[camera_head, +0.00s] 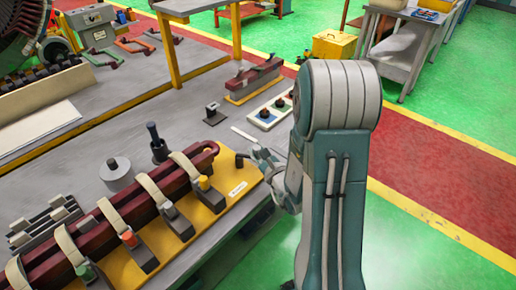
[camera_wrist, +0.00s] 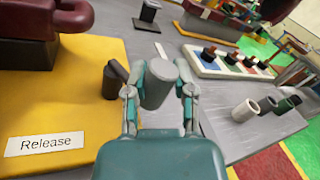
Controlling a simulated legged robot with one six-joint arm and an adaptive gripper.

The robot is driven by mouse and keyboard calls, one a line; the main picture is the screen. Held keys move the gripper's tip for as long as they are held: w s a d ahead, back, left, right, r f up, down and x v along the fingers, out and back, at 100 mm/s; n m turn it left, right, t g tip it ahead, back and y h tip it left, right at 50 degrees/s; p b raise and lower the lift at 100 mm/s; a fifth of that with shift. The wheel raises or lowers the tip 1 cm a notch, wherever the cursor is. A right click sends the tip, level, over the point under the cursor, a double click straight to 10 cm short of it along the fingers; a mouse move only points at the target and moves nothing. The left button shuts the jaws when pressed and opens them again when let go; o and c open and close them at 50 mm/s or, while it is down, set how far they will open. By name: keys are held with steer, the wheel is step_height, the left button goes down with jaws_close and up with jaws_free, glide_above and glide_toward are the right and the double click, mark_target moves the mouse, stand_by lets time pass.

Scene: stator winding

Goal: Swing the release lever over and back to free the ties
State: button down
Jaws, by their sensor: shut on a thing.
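The yellow base plate (camera_head: 225,184) carries a white "Release" label (camera_wrist: 46,140) at its right end. A short dark post (camera_wrist: 115,80) stands at the plate's edge, by my left finger; it also shows in the head view (camera_head: 240,159). My gripper (camera_wrist: 159,96) is shut on a grey cylinder, seemingly the grip of the release lever (camera_wrist: 158,84). How the grip joins the post is hidden. In the head view my gripper (camera_head: 265,160) is just right of the post. Beige ties (camera_head: 153,188) wrap the dark red coil (camera_head: 125,203), with small clamps beside them.
A flat white strip (camera_head: 243,134) lies near the panel. Small cups (camera_wrist: 245,110) stand at the right. A grey cylinder (camera_head: 117,174) stands behind the coil.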

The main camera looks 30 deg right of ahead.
steer(key=shift+s+a+r+m+h, duration=0.1)
steer(key=shift+a+m+h, duration=0.25)
steer(key=shift+h, duration=0.25)
steer(key=c, duration=0.6)
jaws_free()
steer(key=shift+o, duration=0.8)
steer(key=shift+a, duration=0.1)
steer(key=shift+r, duration=4.95)
